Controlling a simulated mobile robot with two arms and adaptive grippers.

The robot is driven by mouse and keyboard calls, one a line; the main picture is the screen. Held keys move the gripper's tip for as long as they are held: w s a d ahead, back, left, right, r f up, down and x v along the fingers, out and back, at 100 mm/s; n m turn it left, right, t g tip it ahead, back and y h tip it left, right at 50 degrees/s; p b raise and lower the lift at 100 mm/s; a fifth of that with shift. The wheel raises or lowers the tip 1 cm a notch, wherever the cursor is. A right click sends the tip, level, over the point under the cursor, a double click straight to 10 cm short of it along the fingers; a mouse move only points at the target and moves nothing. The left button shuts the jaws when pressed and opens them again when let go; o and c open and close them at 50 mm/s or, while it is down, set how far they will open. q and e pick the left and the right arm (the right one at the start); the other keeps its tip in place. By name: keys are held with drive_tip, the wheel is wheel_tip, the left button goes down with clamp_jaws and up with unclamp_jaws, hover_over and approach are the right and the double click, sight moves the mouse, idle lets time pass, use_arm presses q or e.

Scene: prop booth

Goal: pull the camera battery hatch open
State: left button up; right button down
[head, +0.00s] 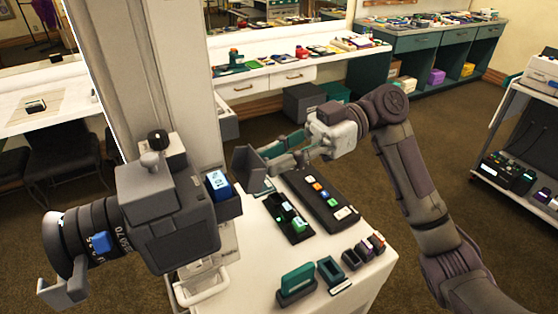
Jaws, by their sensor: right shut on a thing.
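A large dark grey camera (170,215) with a long lens stands at the left on the white table. A blue battery (218,186) shows in the open compartment on its right side. A flat grey panel, which looks like the battery hatch (250,172), stands out to the right of that compartment. Whether it joins the camera at a hinge is hard to see. My right gripper (270,157) comes in from the right and is shut on the hatch's right edge. My left gripper is not in view.
On the white table (262,262), a black tray (280,207) and a long dark strip (338,222) with small coloured items lie right of the camera. A green block in a holder (297,283) and several small dark blocks stand nearer. Carpet is clear beyond.

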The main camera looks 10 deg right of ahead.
drive_tip(key=shift+a+r+h, duration=0.1)
drive_tip(key=shift+r+h, duration=0.2)
drive_tip(key=shift+h, duration=0.2)
drive_tip(key=c, duration=1.1)
unclamp_jaws()
drive_tip(key=shift+o, duration=0.2)
drive_tip(key=v, duration=1.2)
drive_tip(key=shift+s, duration=0.1)
